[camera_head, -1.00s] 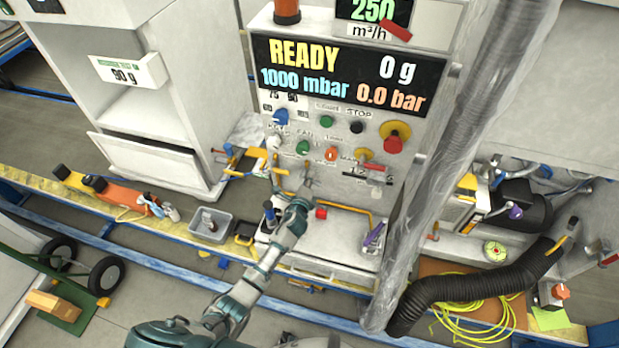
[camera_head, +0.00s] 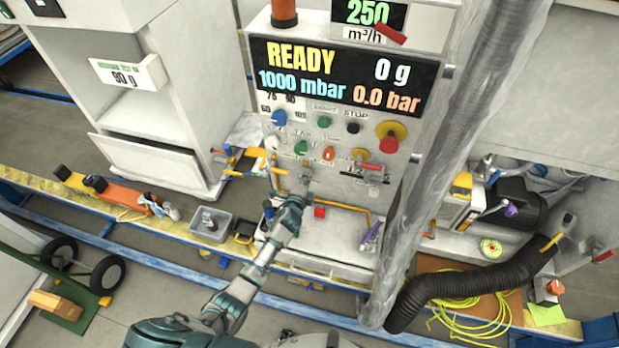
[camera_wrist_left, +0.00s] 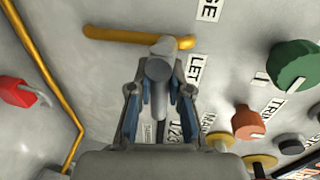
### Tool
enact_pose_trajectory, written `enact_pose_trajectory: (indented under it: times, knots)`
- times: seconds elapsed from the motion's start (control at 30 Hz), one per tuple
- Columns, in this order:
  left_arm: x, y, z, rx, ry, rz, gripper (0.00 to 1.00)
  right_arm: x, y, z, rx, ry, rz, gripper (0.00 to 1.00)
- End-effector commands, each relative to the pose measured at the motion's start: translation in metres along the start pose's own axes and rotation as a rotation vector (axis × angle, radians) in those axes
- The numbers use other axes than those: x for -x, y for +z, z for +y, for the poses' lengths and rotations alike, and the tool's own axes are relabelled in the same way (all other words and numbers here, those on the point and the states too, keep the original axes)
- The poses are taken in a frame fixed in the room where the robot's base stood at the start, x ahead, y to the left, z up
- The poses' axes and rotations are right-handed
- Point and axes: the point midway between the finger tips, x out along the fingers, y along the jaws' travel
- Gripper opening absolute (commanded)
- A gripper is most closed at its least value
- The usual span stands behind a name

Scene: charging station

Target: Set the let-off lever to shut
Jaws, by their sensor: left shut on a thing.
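My left gripper (camera_head: 301,197) is at the lower part of the control panel (camera_head: 345,210). In the left wrist view the left gripper (camera_wrist_left: 158,92) has its two fingers close around a grey, round-ended lever (camera_wrist_left: 158,70) and is shut on it. The lever stands out from the panel beside a label reading LET (camera_wrist_left: 195,74). A yellow bar (camera_wrist_left: 115,35) lies just beyond its head. In the head view the lever (camera_head: 308,179) is small and partly hidden by the gripper. My right gripper is not in view.
A green knob (camera_wrist_left: 293,65) and an orange knob (camera_wrist_left: 247,122) stand to the right in the wrist view. A red part (camera_wrist_left: 18,92) and a yellow pipe (camera_wrist_left: 50,85) are to the left. A large clear-wrapped hose (camera_head: 425,190) hangs right of the panel.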

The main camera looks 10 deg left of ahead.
Motion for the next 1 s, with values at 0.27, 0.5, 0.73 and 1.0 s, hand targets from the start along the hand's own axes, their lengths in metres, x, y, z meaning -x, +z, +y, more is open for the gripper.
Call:
enact_pose_trajectory:
  times: [0.27, 0.5, 0.73, 1.0]
  knots:
    - [-0.002, 0.010, -0.004, -0.001, -0.003, -0.016, 0.44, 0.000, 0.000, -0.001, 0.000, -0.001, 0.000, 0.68]
    - [-0.001, 0.004, -0.002, -0.002, 0.000, -0.010, 0.44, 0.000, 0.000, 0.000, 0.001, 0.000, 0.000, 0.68]
    - [0.013, 0.001, 0.000, -0.005, 0.000, -0.009, 0.44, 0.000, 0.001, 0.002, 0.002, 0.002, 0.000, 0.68]
    - [0.071, 0.004, 0.001, -0.002, 0.002, -0.009, 0.44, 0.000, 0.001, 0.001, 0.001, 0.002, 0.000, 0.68]
